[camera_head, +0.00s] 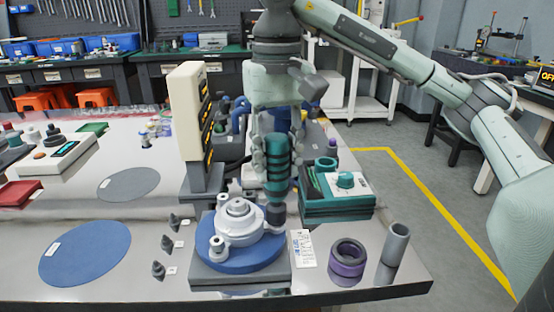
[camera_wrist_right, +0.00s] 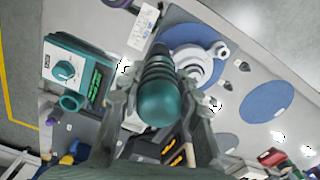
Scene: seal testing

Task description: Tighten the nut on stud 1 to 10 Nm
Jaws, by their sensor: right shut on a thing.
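My right gripper (camera_head: 277,158) is shut around a teal, ribbed nut driver (camera_head: 279,176), held upright with its dark socket end down. In the right wrist view, the gripper (camera_wrist_right: 160,112) has its fingers on both sides of the driver's teal rounded end (camera_wrist_right: 163,103). The socket end is at the right side of a pale grey flange (camera_head: 238,217) on a round blue plate (camera_head: 272,262). Whether it touches a nut is hidden. Pale posts stand on the flange rim, one at the front left (camera_head: 217,246). I cannot tell which is stud 1. My left gripper is not in view.
A teal controller box with a knob (camera_head: 345,181) stands right of the driver. A tall cream-and-grey unit (camera_head: 186,120) stands behind left. A purple-and-grey ring (camera_head: 347,262) and a grey tube (camera_head: 396,243) stand front right. Small dark cones (camera_head: 167,244) line the left.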

